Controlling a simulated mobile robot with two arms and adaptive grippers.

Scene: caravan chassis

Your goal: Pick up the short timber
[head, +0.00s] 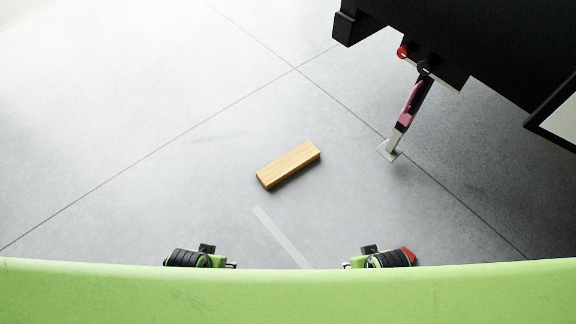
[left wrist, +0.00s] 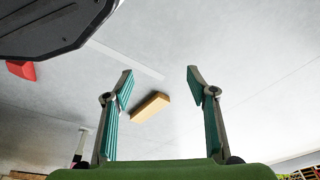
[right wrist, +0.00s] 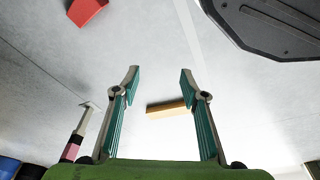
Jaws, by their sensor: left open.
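The short timber (head: 288,165) is a light wooden block lying flat and tilted on the grey floor in the middle of the head view. It also shows in the left wrist view (left wrist: 150,107), in the gap between the fingers but well beyond them. In the right wrist view the timber (right wrist: 166,109) lies beyond the fingers, its right end partly hidden by the right finger. My left gripper (left wrist: 160,80) is open and empty. My right gripper (right wrist: 160,82) is open and empty. Neither touches the timber. In the head view the gripper fingers are not clearly visible.
A dark chassis (head: 470,35) fills the upper right. Its support leg (head: 408,108) stands on a foot plate (head: 389,150) right of the timber. A pale strip (head: 282,237) marks the floor below the timber. Floor left of the timber is clear.

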